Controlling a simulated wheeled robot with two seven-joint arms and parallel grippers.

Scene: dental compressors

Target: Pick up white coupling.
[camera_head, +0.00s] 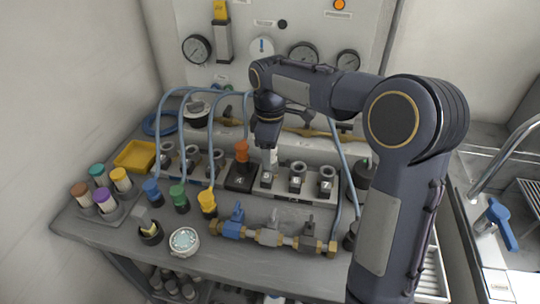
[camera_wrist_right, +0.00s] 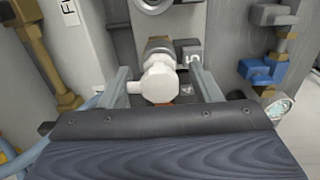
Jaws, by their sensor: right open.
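The white coupling (camera_wrist_right: 158,78) shows in the right wrist view as a rounded white fitting with a short side stub, in front of a grey metal socket. My right gripper (camera_head: 268,148) is open, with one finger on each side of the coupling in the wrist view. A gap shows between the coupling and the right finger; whether the left finger touches the stub I cannot tell. In the head view the gripper is above the row of numbered sockets, just right of the orange coupling (camera_head: 241,152), and largely hides the white coupling. My left gripper is not in view.
Blue (camera_head: 152,191), green (camera_head: 179,198) and yellow (camera_head: 207,203) hose ends stand in front of the sockets. A brass valve manifold (camera_head: 272,238) lies at the front. A yellow tray (camera_head: 136,157) and capped cylinders are at left. A gauge panel rises behind.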

